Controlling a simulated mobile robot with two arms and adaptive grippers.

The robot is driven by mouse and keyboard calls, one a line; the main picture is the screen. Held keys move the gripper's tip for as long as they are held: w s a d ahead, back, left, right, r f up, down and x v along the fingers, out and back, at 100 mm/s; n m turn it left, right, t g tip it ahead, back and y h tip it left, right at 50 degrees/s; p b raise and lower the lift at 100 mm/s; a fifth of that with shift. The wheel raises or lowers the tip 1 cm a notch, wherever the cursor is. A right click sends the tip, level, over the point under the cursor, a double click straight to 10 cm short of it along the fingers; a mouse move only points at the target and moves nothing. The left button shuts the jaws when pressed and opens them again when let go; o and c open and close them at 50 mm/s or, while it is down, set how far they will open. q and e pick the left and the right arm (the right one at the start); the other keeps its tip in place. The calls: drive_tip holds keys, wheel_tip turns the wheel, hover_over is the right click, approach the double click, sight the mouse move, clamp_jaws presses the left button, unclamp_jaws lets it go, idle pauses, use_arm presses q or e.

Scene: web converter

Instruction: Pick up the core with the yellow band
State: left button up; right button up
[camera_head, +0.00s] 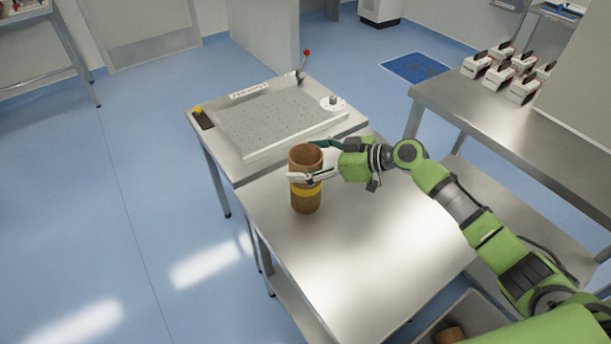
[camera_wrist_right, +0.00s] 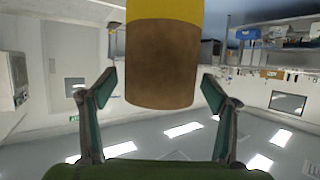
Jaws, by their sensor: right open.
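The core (camera_head: 306,199) is a brown hollow cylinder with a yellow band around its lower half. It stands upright on the steel table, near its far left edge. My right gripper (camera_head: 318,160) reaches it from the right, with one finger in front of the core and one behind. In the right wrist view the core (camera_wrist_right: 160,65) lies between the two open fingers (camera_wrist_right: 158,95), with a gap on each side. The yellow band shows at the top of that view. My left gripper is in neither view.
The steel table (camera_head: 370,250) is otherwise clear. A perforated worktop (camera_head: 275,120) with a red-knobbed lever (camera_head: 305,60) adjoins its far side. A side bench (camera_head: 530,125) at the right holds several white and red items. A grey bin (camera_head: 470,312) at the lower right holds a brown piece.

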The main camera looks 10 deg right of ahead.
drive_tip(key=shift+w, duration=0.1)
drive_tip(key=c, duration=1.7)
drive_tip(key=shift+r, duration=0.1)
